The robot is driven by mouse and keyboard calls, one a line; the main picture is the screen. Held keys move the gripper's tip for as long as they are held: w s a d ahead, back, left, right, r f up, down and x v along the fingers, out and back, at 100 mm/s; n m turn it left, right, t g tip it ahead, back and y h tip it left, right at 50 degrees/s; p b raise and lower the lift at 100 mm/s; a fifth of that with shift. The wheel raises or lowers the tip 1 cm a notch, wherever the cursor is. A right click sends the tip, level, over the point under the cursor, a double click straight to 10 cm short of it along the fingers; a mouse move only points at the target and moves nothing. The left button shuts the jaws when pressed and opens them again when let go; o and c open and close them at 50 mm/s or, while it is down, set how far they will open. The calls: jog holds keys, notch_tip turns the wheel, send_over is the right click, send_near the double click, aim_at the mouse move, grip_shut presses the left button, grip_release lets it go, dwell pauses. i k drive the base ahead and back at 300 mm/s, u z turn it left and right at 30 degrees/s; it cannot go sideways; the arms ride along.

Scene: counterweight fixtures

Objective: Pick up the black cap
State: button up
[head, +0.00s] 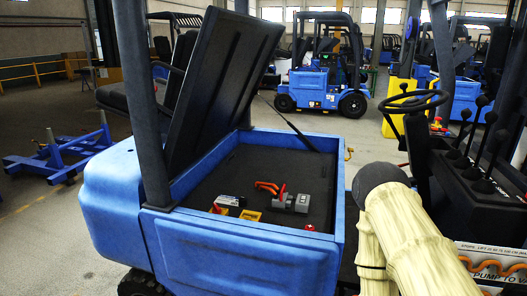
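I cannot make out the black cap with certainty; the battery top (240,170) in the blue forklift's open compartment is itself dark. On it lie a grey connector (290,203) with an orange-red handle (268,187), two small yellow pieces, one of them a yellow block (250,215), a white and blue label (228,200), and small red pieces, one of them a red cap (310,227) near the front right. A cream ribbed arm part with a dark rounded end, which looks like mine, fills the lower right. My gripper's fingers do not show.
The blue compartment wall (235,240) rims the battery, and a raised black lid (220,85) stands open at its left. A steering wheel (413,101) and black levers (480,150) are at the right. A blue stand (65,155) is on the floor at left. Other forklifts stand behind.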

aim_at(242, 201)
jog(key=k, duration=0.45)
jog(key=z, duration=0.35)
jog(key=i, duration=1.15)
jog(key=u, duration=3)
